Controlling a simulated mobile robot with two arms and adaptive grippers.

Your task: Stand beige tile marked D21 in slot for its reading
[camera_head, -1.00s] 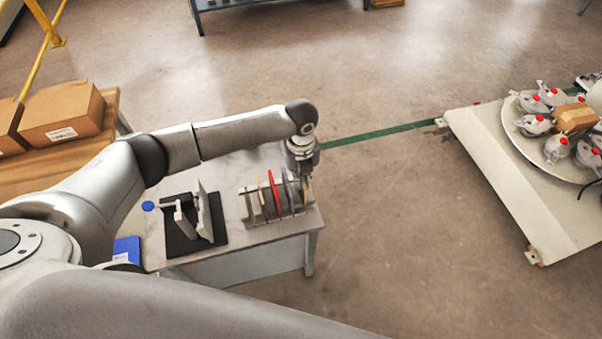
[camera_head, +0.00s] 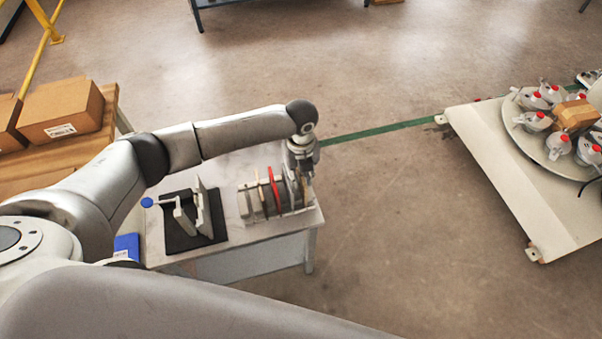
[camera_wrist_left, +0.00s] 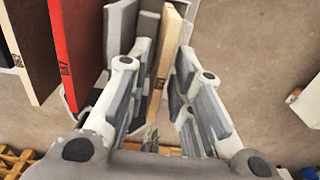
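A beige tile (camera_wrist_left: 168,48) stands on edge in the left wrist view, with a small dark mark I cannot read. My left gripper (camera_wrist_left: 164,58) is open around it, one finger on each side, with a narrow gap at the right finger. In the head view my left gripper (camera_head: 304,178) is over the right end of the tile rack (camera_head: 243,206), and it hides part of the tiles there. A device with upright pale plates (camera_head: 203,208) and a blue-knobbed lever (camera_head: 147,202) stands on a black mat (camera_head: 178,238) left of the rack. My right gripper is not in view.
A red tile (camera_wrist_left: 75,45) and a grey tile (camera_wrist_left: 120,25) stand close left of the beige one. The table (camera_head: 238,238) has a blue item (camera_head: 127,246) at its left. Cardboard boxes (camera_head: 62,108) sit on a wooden bench. Floor right of the table is clear.

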